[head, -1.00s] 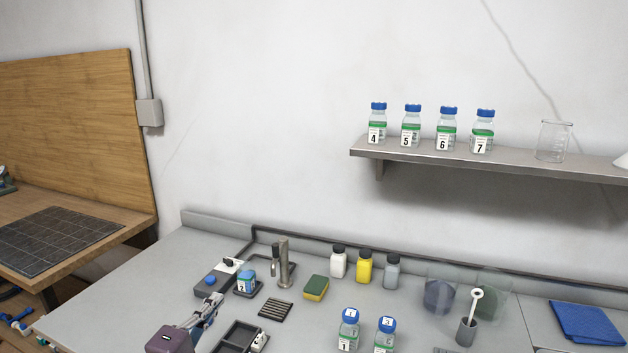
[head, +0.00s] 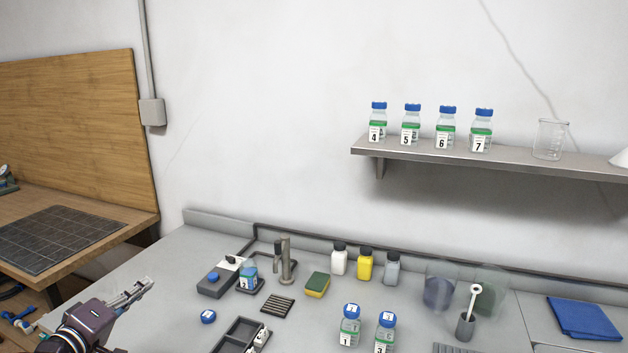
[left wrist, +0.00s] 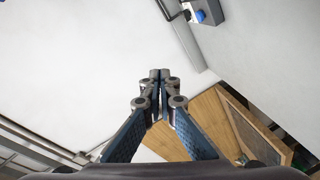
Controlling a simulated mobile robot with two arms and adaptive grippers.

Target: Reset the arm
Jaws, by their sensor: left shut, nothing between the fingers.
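My left gripper (head: 146,287) is in the lower left of the head view, over the left end of the grey bench (head: 160,265). Its fingers are together with nothing between them. In the left wrist view the closed fingertips (left wrist: 160,75) meet in the middle of the picture. A loose blue cap (head: 208,316) lies on the bench to the right of the gripper, apart from it. My right gripper is not in view.
A grey device with a blue knob (head: 213,277) and a small bottle (head: 248,276) stand beyond the cap. A dark tray (head: 236,334), a sponge (head: 317,284) and bottles 1 (head: 348,331) and 3 (head: 386,335) are further right. A wooden table (head: 120,225) is at the left.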

